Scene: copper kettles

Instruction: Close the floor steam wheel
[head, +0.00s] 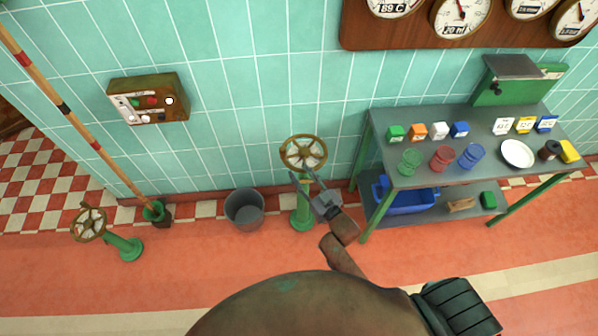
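Two floor hand wheels on green pedestals are in the head view; I cannot tell from any label which is the steam wheel. One brass-rimmed wheel (303,153) stands near the tiled wall in the middle, its green post (302,212) below it. The other wheel (88,224) stands at the left, tilted on its green stand. My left gripper is not in view.
A grey bucket (244,209) stands just left of the middle wheel. A wall control box (148,98) and a striped pole (80,125) are at the left. Open red floor lies in front.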

